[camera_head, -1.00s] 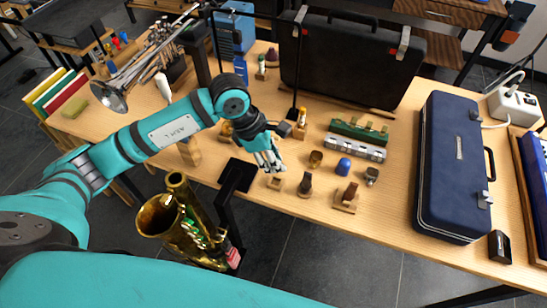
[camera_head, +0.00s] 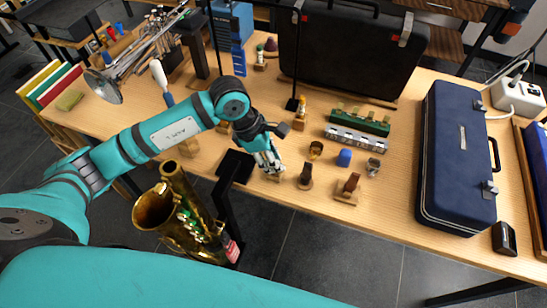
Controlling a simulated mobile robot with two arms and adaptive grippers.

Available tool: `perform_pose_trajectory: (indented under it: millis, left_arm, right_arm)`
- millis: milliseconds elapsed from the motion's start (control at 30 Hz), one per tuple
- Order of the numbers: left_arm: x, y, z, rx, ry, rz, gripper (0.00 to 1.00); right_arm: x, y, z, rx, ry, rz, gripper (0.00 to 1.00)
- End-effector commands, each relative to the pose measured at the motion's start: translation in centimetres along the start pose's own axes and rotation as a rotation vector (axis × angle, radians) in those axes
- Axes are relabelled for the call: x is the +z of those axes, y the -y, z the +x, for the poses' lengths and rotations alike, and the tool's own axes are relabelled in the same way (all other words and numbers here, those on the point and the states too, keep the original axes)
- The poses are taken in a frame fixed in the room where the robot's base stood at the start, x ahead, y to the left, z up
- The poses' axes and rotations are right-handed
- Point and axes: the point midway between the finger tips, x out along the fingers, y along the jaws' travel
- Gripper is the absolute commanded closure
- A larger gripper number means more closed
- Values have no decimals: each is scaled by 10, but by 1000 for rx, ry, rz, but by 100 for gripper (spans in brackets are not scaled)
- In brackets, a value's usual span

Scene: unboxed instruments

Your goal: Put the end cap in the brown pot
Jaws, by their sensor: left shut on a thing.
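My left gripper (camera_head: 269,163) points down at the near edge of the wooden table. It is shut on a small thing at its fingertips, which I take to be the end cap. The fingers hide most of it. A little wooden stand (camera_head: 273,178) shows right under the fingertips; I cannot tell whether the thing still touches it. The small brown pot (camera_head: 316,150) stands upright on the table, to the right of and slightly beyond the gripper, apart from it. My right gripper is not in view.
A blue pot (camera_head: 344,158) and a grey metal piece (camera_head: 373,167) stand right of the brown pot. Dark pieces on wooden stands (camera_head: 305,178) (camera_head: 348,190) are nearer. A silver flute part (camera_head: 356,139) lies behind. A brass saxophone (camera_head: 185,225) stands below the table edge.

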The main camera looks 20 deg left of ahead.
Motion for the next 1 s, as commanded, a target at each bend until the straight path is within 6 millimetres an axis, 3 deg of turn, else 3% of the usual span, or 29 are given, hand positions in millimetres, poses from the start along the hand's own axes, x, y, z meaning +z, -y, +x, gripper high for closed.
perform_pose_trajectory:
  millis: [1000]
  left_arm:
    - [0, 0, 0, -9, 0, -3, 94]
  right_arm:
    - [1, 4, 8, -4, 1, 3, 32]
